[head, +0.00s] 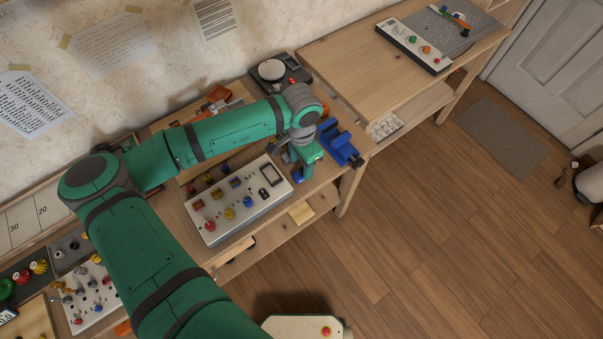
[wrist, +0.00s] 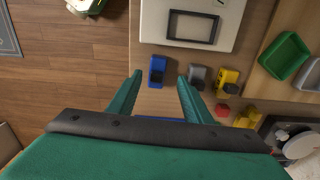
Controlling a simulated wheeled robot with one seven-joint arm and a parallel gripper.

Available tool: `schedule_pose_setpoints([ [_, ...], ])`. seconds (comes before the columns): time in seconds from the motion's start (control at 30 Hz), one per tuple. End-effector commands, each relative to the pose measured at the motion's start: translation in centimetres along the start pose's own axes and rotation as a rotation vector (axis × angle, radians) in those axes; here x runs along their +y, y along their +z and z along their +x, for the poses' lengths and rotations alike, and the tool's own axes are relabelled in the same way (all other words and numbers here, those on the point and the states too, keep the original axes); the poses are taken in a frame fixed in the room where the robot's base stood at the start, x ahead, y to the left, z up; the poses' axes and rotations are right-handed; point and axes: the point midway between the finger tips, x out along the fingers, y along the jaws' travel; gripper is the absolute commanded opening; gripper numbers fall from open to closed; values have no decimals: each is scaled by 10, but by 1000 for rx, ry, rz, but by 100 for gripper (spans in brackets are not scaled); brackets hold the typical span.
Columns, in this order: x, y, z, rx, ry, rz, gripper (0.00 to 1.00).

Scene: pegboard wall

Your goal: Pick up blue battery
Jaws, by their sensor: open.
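A small blue block with a dark part, which I take to be the blue battery (wrist: 157,70), lies on the wooden bench in the wrist view, beside the edge of a pale panel. My gripper (wrist: 160,77) is open and empty. Its two green fingers reach toward the block, one on each side in the picture. I cannot tell the height gap, and no contact shows. In the head view my gripper (head: 300,168) is over the bench at the right end of the control panel (head: 237,208).
A grey block (wrist: 198,75) and a yellow block (wrist: 228,79) lie right of the blue one in the wrist view. A red piece (wrist: 222,110) is nearby. A blue vise (head: 340,142) stands right of my gripper. A scale (head: 273,71) is behind.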

Motion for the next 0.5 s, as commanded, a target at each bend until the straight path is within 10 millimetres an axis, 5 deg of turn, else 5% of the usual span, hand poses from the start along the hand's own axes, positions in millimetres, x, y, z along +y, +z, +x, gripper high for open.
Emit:
schedule_pose_setpoints([
  [0.3,6,-1,40,-1,1,-1,45],
  [0.5,6,-1,44,0,1,0,45],
])
